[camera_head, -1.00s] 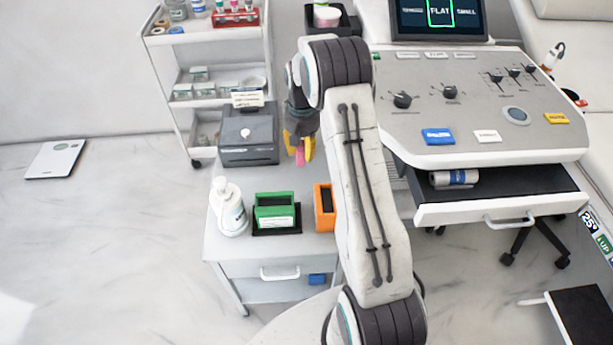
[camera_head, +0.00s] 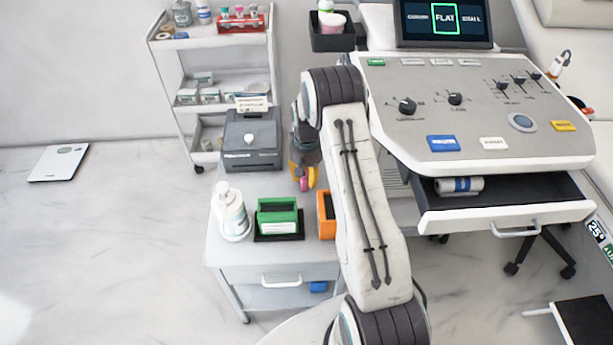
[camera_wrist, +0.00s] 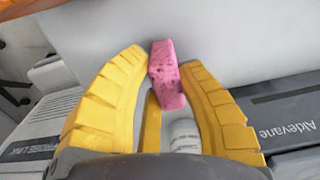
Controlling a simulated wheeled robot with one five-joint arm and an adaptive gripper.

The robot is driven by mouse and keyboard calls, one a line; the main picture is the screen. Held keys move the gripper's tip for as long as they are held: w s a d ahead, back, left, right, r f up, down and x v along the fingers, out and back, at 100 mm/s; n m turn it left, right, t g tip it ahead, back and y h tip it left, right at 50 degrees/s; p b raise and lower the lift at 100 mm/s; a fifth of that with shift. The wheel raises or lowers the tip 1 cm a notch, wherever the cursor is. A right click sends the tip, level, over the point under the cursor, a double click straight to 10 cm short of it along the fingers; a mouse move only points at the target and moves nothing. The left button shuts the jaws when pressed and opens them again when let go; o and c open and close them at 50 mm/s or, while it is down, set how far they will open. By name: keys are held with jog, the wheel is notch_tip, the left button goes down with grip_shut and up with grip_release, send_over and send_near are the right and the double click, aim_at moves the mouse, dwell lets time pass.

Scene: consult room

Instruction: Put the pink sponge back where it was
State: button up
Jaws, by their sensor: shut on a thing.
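My gripper (camera_head: 304,178) has yellow fingers and is shut on the pink sponge (camera_wrist: 166,74). In the wrist view the sponge sits between the two fingertips and sticks out past them. In the head view only a small pink part of the sponge (camera_head: 304,184) shows between the fingers, above the white side table (camera_head: 262,182). The gripper is behind the green holder (camera_head: 277,217) and the orange holder (camera_head: 326,214), both on the table. My arm partly covers the orange holder. I cannot tell how high the sponge is above the table.
A white pump bottle (camera_head: 231,211) stands left of the green holder. A dark grey box (camera_head: 252,140) sits at the back of the table. A console (camera_head: 470,110) with an open drawer (camera_head: 505,204) stands to the right. A shelf cart (camera_head: 212,40) is behind.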

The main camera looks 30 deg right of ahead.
jog(key=shift+f, duration=0.1)
jog(key=shift+f, duration=0.1)
jog(key=o, duration=0.9)
